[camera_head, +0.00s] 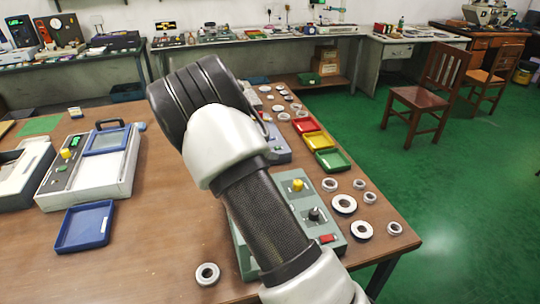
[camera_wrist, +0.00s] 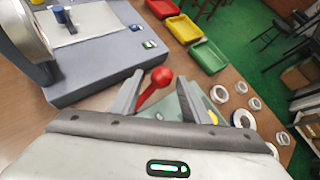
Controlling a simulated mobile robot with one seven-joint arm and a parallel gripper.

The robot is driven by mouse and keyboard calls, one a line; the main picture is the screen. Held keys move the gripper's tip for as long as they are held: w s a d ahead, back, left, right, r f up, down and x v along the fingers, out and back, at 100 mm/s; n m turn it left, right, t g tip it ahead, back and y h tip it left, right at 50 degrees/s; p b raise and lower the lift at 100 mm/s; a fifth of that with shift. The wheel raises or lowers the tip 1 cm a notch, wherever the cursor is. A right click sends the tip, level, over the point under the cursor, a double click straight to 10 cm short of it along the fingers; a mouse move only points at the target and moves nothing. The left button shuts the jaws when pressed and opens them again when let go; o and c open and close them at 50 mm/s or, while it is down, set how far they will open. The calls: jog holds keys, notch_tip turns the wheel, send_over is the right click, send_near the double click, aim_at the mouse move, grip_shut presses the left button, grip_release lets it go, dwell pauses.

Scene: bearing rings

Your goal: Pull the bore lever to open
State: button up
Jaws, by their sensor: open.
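A red lever with a round ball knob (camera_wrist: 161,76) stands up between my gripper's fingers in the wrist view. My gripper (camera_wrist: 159,82) is open, with one finger on each side of the lever. I cannot tell whether either finger touches it. The lever rises near a grey-green device (camera_wrist: 181,105), partly hidden behind my gripper. In the head view a grey-green device (camera_head: 331,244) with a yellow knob, a black knob and a red switch is partly covered by my arm. The red lever and my gripper's fingers are hidden there.
A grey machine (camera_wrist: 95,68) is close at the left in the wrist view. Red (camera_head: 306,125), yellow (camera_head: 318,142) and green trays (camera_head: 332,160) line the table's right side. Several metal rings (camera_head: 344,204) lie near its right edge. A blue tray (camera_head: 84,226) is at the left.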

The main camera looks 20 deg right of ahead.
jog(key=p+v, duration=0.1)
jog(key=v, duration=1)
jog(key=shift+s+a+r, duration=0.2)
jog(key=shift+s, duration=0.1)
